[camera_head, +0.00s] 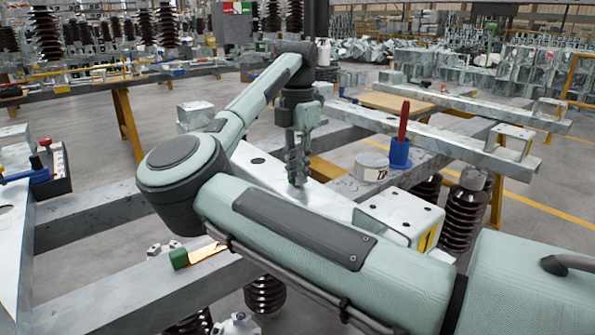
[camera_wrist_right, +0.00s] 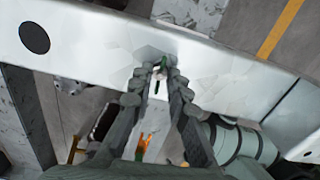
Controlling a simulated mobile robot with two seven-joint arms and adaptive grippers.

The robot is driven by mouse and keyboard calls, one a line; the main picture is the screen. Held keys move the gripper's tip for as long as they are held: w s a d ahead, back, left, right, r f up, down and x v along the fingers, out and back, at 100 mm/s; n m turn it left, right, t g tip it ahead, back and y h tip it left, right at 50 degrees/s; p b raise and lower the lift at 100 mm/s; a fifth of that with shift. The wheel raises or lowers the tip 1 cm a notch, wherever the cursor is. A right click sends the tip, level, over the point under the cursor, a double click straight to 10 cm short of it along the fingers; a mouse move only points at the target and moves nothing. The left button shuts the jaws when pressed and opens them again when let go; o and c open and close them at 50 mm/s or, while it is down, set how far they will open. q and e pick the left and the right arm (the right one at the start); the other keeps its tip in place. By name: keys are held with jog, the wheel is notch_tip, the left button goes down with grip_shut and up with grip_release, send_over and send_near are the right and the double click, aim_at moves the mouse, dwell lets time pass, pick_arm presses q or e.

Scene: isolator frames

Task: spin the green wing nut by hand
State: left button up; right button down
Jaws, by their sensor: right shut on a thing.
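My right gripper (camera_head: 298,180) points down at the pale metal beam (camera_head: 262,170) in the middle of the head view. Its fingertips are close together at the beam's surface. In the right wrist view the right gripper (camera_wrist_right: 155,76) is shut on the small green wing nut (camera_wrist_right: 161,69), which sits between the fingertips against the beam. The fingers hide the nut in the head view, and only a little of it shows in the wrist view. My left gripper is in neither view.
A red-handled tool (camera_head: 404,118) stands in a blue holder (camera_head: 400,154), beside a round tin (camera_head: 371,168). A metal bracket (camera_head: 398,210) stands on the beam's right part. A green-handled tool (camera_head: 180,257) lies on the near frame rail. My right arm covers much of the foreground.

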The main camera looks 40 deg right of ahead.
jog(key=n, duration=0.4)
jog(key=shift+n, duration=0.4)
jog(key=n, duration=0.3)
jog(key=shift+n+b, duration=0.3)
jog(key=shift+b, duration=0.05)
jog(key=n, duration=0.3)
jog(key=shift+n, duration=0.3)
jog(key=n, duration=0.4)
jog(key=shift+n+b, duration=0.3)
jog(key=shift+b, duration=0.1)
jog(key=shift+n, duration=0.8)
jog(key=n, duration=0.3)
jog(key=shift+n+b, duration=0.35)
jog(key=shift+n, duration=0.05)
jog(key=n, duration=0.2)
jog(key=shift+f+n, duration=0.1)
jog(key=shift+n, duration=0.3)
jog(key=n, duration=0.4)
jog(key=shift+b, duration=0.4)
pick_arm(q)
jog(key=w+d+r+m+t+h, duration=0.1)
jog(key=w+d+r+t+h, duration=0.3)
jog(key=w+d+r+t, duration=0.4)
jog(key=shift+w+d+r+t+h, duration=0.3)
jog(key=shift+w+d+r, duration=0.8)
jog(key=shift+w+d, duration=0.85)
pick_arm(e)
jog(key=shift+n, duration=1.6)
